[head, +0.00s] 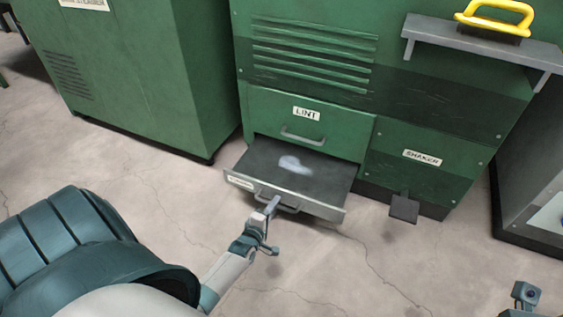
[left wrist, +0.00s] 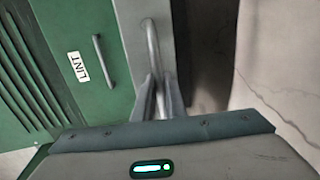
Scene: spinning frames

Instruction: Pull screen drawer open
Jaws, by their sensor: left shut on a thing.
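The screen drawer (head: 305,172) is a flat dark tray with a grey metal front. It stands pulled out from the green machine, below a panel labelled LINT. A pale tuft of lint (head: 292,163) lies on its screen. My left gripper (head: 272,207) is at the drawer's front and shut on its handle (head: 287,206). In the left wrist view the fingers (left wrist: 160,98) close around the handle bar (left wrist: 153,50). My right gripper (head: 524,294) shows only in part at the lower right corner, and its jaws cannot be made out.
The LINT panel (head: 320,125) above has its own handle. A SHAKER panel (head: 425,165) with a dark pedal (head: 404,208) is to the right. A shelf (head: 480,42) with a yellow handle sticks out above. Another green cabinet (head: 130,70) stands left. The concrete floor in front is clear.

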